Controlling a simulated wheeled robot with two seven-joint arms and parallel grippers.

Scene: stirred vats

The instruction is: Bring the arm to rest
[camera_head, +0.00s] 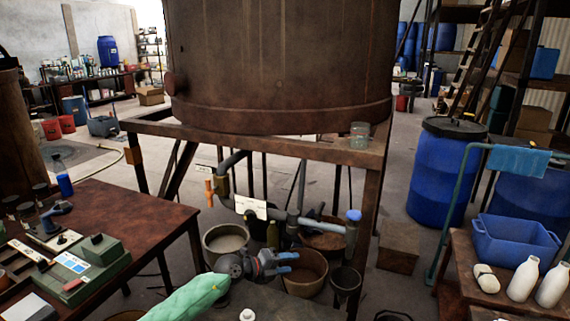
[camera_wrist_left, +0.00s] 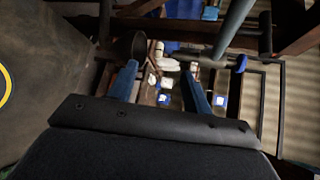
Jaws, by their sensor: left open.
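My left gripper (camera_head: 288,264) is in the lower middle of the head view, at the end of an arm in a pale green sleeve. Its two blue fingers point right and stand apart. They also show in the left wrist view (camera_wrist_left: 160,85), with a gap between them and nothing held. The gripper is in front of the pipework under the large rusty vat (camera_head: 280,65), close to a brown bucket (camera_head: 304,275). I cannot tell whether it touches the bucket. My right gripper does not show in either view.
Pipes with a white label (camera_head: 250,207) and a blue-capped end (camera_head: 353,216) hang under the vat's frame. A brown table (camera_head: 130,218) stands left. At right are a blue barrel (camera_head: 441,175), a blue crate (camera_head: 514,240) and white bottles (camera_head: 523,279).

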